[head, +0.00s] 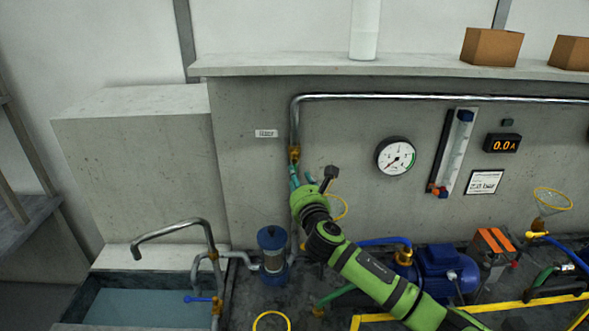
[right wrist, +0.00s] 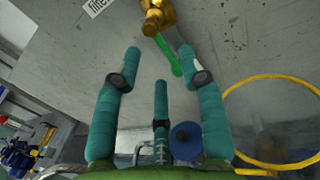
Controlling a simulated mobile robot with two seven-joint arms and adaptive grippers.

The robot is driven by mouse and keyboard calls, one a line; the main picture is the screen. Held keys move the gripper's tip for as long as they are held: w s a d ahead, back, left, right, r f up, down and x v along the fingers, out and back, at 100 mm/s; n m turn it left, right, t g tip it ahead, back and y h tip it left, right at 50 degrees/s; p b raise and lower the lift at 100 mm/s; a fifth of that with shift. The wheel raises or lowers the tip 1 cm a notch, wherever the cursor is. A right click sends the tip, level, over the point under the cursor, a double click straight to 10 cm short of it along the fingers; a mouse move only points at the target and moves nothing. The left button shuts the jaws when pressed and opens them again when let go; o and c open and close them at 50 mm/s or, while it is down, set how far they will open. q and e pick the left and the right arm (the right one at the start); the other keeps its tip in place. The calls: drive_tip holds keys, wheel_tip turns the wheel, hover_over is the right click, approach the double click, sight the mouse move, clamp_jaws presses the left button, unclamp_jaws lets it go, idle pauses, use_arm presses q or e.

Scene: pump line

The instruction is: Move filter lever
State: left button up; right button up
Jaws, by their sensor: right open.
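The filter lever is a green handle (right wrist: 168,55) on a brass valve (right wrist: 157,17) in the right wrist view. It slants down to the right from the valve. In the head view the brass valve (head: 294,153) sits on the vertical pipe beside a small white label (head: 266,133); I cannot make out the lever there. My right gripper (head: 298,177) is just below the valve. In the right wrist view its teal fingers (right wrist: 160,58) are spread, with the lever's lower end between the upper fingertips, closer to the right one. I cannot tell whether they touch. My left gripper is not in view.
A yellow ring (head: 338,207) is right of my gripper, also large in the right wrist view (right wrist: 229,110). A pressure gauge (head: 396,157) is on the wall. A blue-capped filter housing (head: 272,252) and a blue pump motor (head: 446,268) stand below. A water basin (head: 140,303) is lower left.

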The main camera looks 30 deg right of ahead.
drive_tip(key=x, duration=0.4)
drive_tip(key=shift+w+f+p, duration=0.2)
drive_tip(key=shift+p, duration=0.1)
drive_tip(key=c, duration=0.7)
clamp_jaws()
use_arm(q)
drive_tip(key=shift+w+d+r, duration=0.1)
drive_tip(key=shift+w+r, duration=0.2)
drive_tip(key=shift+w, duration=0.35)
use_arm(e)
drive_tip(key=shift+d, duration=0.15)
